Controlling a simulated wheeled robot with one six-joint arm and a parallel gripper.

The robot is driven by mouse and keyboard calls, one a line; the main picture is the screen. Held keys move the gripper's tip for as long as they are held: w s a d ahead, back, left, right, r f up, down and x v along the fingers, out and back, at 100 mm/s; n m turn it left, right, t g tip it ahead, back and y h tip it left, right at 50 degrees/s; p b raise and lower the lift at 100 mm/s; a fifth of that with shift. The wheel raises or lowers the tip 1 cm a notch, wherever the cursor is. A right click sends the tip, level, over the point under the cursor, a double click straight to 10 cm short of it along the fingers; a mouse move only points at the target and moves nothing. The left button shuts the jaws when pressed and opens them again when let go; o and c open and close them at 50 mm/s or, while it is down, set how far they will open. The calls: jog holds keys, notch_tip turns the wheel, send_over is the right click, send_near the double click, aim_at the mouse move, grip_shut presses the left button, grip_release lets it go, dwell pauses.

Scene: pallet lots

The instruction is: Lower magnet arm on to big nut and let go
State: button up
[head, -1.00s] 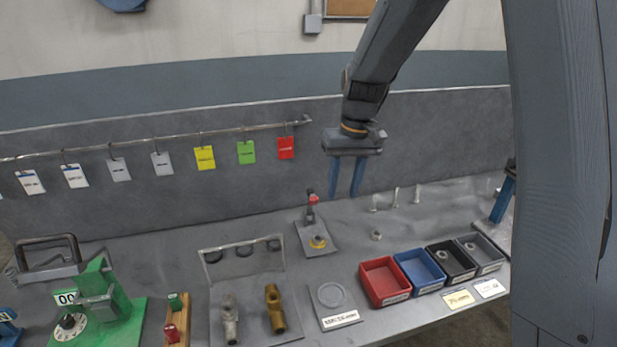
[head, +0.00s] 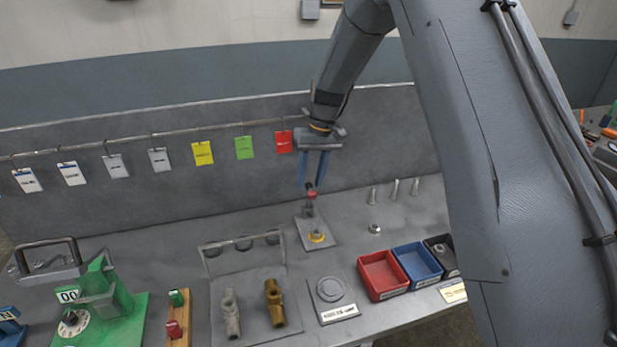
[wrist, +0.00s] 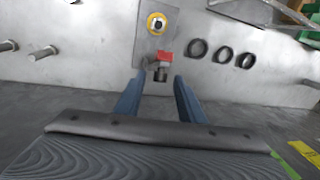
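The magnet arm (head: 312,195), with a red part and a dark top end, stands raised at the back of a small grey plate (head: 327,231). In the wrist view its red part (wrist: 166,56) shows just past my fingertips. A nut with a yellow ring around it (head: 316,236) is at the front of that plate; it also shows in the wrist view (wrist: 157,23). My gripper (head: 311,184) is open, its blue fingers pointing down on either side of the magnet arm's top end. I cannot tell whether they touch it.
A loose nut (head: 374,228) and several upright pins (head: 394,189) are to the right. A red bin (head: 382,275) and a blue bin (head: 417,263) stand front right. Tags hang on a rail (head: 225,139) behind.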

jog(key=shift+f, duration=0.4)
jog(key=shift+s, duration=0.1)
